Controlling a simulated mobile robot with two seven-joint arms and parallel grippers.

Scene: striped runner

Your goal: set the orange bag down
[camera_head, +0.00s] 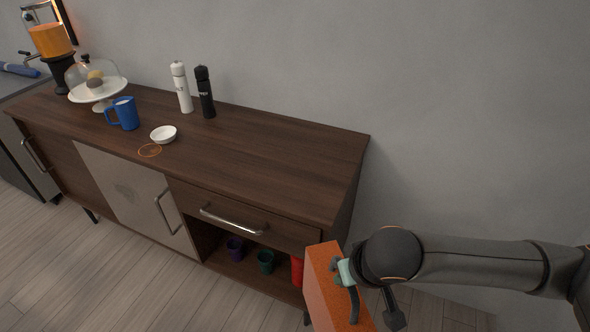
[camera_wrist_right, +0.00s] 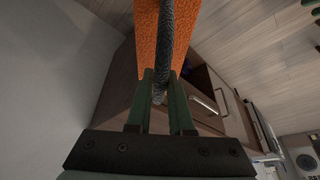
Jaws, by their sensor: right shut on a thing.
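The orange bag (camera_head: 328,277) hangs at the lower right of the head view, in front of the right end of the sideboard. My right gripper (camera_head: 346,271) is shut on its dark handle. In the right wrist view the orange bag (camera_wrist_right: 146,38) shows beyond the green fingers (camera_wrist_right: 160,98), with the dark handle (camera_wrist_right: 166,50) running between them. The bag's lower part is cut off by the head view's edge. My left gripper is in neither view.
The dark wooden sideboard (camera_head: 270,150) has a wide clear top at its right. A blue mug (camera_head: 124,113), white bowl (camera_head: 163,134), two bottles and a domed cake stand (camera_head: 98,98) occupy its left. Cups stand in the open shelf below the drawer (camera_head: 240,216).

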